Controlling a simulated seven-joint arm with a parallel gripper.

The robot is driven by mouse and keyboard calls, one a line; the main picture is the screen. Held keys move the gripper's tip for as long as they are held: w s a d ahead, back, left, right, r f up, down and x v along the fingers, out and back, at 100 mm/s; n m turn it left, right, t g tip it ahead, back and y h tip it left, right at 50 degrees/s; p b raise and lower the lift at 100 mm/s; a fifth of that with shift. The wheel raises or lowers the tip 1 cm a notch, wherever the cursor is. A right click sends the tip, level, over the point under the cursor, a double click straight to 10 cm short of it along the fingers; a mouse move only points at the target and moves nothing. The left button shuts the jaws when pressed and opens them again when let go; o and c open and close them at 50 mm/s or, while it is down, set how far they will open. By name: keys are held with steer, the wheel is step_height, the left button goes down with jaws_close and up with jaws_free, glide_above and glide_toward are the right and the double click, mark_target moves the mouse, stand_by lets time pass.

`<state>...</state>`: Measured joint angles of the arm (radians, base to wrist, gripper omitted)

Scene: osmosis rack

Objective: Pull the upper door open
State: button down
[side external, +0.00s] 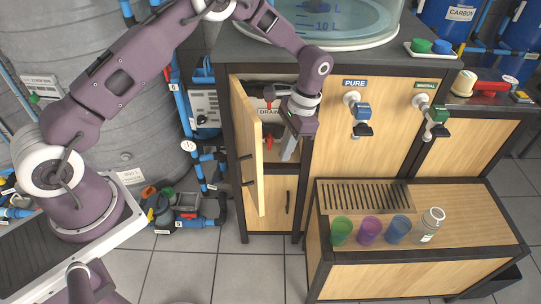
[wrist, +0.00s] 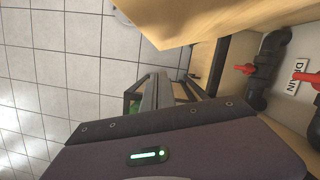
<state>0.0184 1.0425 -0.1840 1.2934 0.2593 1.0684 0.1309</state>
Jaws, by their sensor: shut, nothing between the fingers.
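The upper door (side external: 246,150) is a light wooden panel on the left cabinet. It stands swung well open toward the camera, hinged on the left side, with a dark handle on its outer face. My gripper (side external: 288,152) points down in front of the opening, to the right of the door and apart from its handle. In the wrist view the gripper's fingers (wrist: 156,92) are together with nothing held. A wooden panel (wrist: 190,18), seemingly the door, shows above them there. Whether the fingers touch it cannot be told.
Inside the compartment are a drain label (side external: 268,112) and red valves on dark pipes (wrist: 262,75). A closed lower door (side external: 270,203) is below. A bench (side external: 440,225) with coloured cups stands at right. Tiled floor (side external: 190,265) is free at front left.

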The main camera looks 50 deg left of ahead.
steer(key=shift+s+a+f, duration=0.1)
steer(key=shift+s+a, duration=0.2)
steer(key=shift+s, duration=0.35)
steer(key=shift+s+a+f, duration=0.15)
steer(key=shift+s+a, duration=0.1)
steer(key=shift+s, duration=0.35)
steer(key=shift+s+a+f, duration=0.1)
steer(key=shift+s+a, duration=0.2)
steer(key=shift+s, duration=0.35)
steer(key=s+a+m+t+y, duration=0.1)
steer(key=s+a+m, duration=0.5)
steer(key=s, duration=0.4)
steer(key=shift+s, duration=0.3)
